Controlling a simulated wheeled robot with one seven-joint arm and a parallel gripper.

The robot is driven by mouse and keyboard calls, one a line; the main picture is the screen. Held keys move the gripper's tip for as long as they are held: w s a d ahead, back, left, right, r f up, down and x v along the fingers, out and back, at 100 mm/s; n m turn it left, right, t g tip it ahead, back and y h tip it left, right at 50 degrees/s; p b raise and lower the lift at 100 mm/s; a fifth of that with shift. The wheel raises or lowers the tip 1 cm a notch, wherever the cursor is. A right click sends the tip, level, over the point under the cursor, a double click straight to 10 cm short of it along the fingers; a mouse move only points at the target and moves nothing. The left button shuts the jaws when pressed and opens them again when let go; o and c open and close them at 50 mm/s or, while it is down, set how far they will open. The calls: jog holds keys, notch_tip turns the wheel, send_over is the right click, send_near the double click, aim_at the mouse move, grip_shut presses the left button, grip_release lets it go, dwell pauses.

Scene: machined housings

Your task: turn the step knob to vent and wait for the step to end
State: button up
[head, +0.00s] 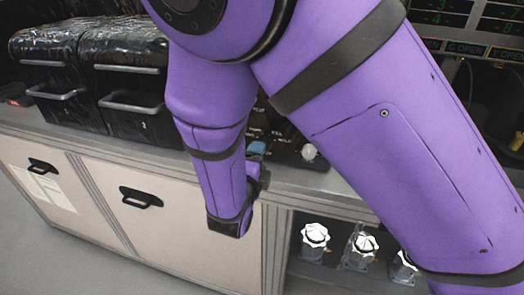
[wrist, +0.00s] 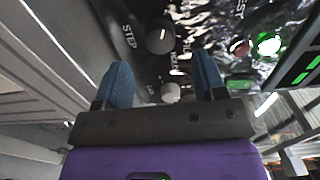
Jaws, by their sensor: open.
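In the wrist view a dark round knob (wrist: 160,38) with a pale pointer mark sits on a black panel (wrist: 130,15) beside the word STEP. The small lettering around it is too blurred for me to read which position it points to. My gripper (wrist: 163,70) has two blue fingers spread apart, with nothing between them; the knob lies ahead of the gap between the fingertips. A smaller pale knob (wrist: 171,92) shows between the fingers. In the head view my gripper (head: 257,148) is mostly hidden behind my purple arm, at the panel, and the step knob cannot be made out.
In the wrist view a green light (wrist: 268,45) glows on the panel. In the head view a pale knob (head: 309,152) is right of my gripper. Black drawer-like units (head: 125,70) stand at left on the grey counter (head: 100,145). Silver-topped parts (head: 315,235) stand below.

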jog(key=v, duration=0.6)
dwell(0.3)
